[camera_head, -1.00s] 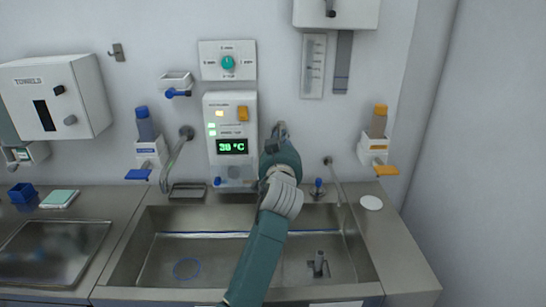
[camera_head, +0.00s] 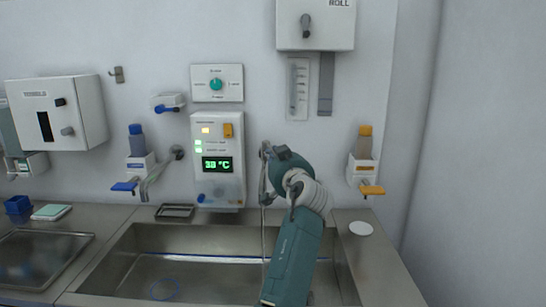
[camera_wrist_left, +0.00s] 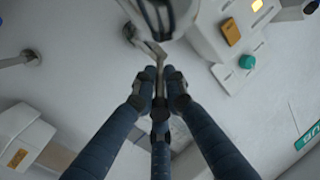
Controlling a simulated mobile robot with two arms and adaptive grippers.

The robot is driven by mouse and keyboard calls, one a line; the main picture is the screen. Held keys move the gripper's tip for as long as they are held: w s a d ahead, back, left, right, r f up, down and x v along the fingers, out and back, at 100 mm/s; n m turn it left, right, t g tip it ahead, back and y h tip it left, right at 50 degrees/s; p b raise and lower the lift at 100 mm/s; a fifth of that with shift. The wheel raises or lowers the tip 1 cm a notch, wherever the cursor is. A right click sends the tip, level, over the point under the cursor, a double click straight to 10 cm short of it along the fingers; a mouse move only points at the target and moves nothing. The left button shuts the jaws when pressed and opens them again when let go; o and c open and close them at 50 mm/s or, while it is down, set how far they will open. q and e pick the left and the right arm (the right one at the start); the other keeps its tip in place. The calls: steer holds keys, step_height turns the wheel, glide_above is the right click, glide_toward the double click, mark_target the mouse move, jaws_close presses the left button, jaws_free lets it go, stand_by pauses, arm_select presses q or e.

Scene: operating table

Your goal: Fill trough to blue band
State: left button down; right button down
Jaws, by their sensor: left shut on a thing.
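The steel trough (camera_head: 130,255) lies along the bottom, with a blue band (camera_head: 205,259) along its inner back wall. Its right part is hidden behind my left arm. My left gripper (camera_head: 265,165) is above the back of the trough, just right of the control panel (camera_head: 217,185), which reads 38 °C. In the left wrist view its fingers (camera_wrist_left: 160,85) are shut on a thin grey metal piece (camera_wrist_left: 152,48), apparently part of a wall fitting. A thin pale vertical line (camera_head: 263,235) hangs below the gripper; I cannot tell whether it is water or metal. My right gripper is out of view.
A curved spout (camera_head: 163,166) is left of the panel. Dispensers with a blue lever (camera_head: 125,186) and an orange lever (camera_head: 371,190) flank the trough. A dial (camera_head: 216,84) is above the panel. A white disc (camera_head: 361,228) lies on the right counter.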

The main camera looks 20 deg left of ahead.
arm_select(q)
steer(key=shift+f, duration=0.1)
steer(key=c, duration=1.8)
jaws_free()
steer(key=shift+c, duration=0.2)
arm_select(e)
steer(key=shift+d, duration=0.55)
arm_select(q)
step_height(320, 180, up, 10)
steer(key=shift+s+r, duration=0.1)
steer(key=shift+r, duration=0.05)
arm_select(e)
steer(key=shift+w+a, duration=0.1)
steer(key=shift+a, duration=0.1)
